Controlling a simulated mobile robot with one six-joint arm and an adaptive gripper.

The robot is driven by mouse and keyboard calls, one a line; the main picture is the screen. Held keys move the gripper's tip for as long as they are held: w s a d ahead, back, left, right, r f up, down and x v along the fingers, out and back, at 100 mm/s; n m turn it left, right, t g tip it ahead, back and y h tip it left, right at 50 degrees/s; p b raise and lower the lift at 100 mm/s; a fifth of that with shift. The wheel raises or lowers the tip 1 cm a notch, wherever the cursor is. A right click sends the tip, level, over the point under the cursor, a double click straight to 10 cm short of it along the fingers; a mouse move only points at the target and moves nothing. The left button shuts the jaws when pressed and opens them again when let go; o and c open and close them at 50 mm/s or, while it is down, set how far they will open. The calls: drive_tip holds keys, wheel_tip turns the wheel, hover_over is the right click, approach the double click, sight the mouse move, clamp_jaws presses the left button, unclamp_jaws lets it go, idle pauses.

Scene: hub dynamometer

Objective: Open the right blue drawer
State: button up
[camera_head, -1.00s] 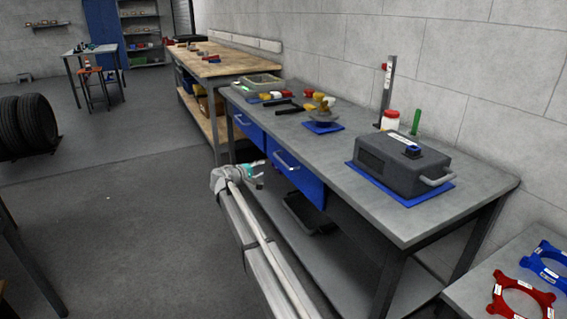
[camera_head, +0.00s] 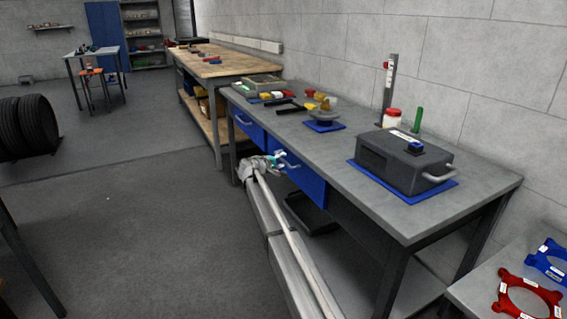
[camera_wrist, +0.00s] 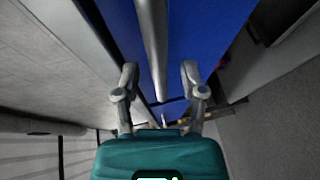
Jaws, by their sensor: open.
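The right blue drawer (camera_head: 308,184) is in the front of the grey workbench, and its front looks closed. Its silver bar handle (camera_head: 291,163) is partly hidden by my gripper (camera_head: 281,158). In the wrist view, the blue drawer front (camera_wrist: 205,30) fills the upper middle. The handle (camera_wrist: 153,50) runs down between the two spread fingers of my gripper (camera_wrist: 159,76). The fingers are apart, one on each side of the handle's line, with visible gaps. Whether the handle lies fully at fingertip depth I cannot tell.
The left blue drawer (camera_head: 250,130) is beside it, farther along the bench. The benchtop (camera_head: 365,207) holds a dark grey case (camera_head: 405,160), a blue mat and several small parts. A black bin (camera_head: 308,212) stands on the lower shelf. Floor in front of the bench is open.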

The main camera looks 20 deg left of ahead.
drive_tip(key=shift+w+d+f, duration=0.1)
drive_tip(key=shift+w+d, duration=0.05)
drive_tip(key=shift+w, duration=0.25)
clamp_jaws()
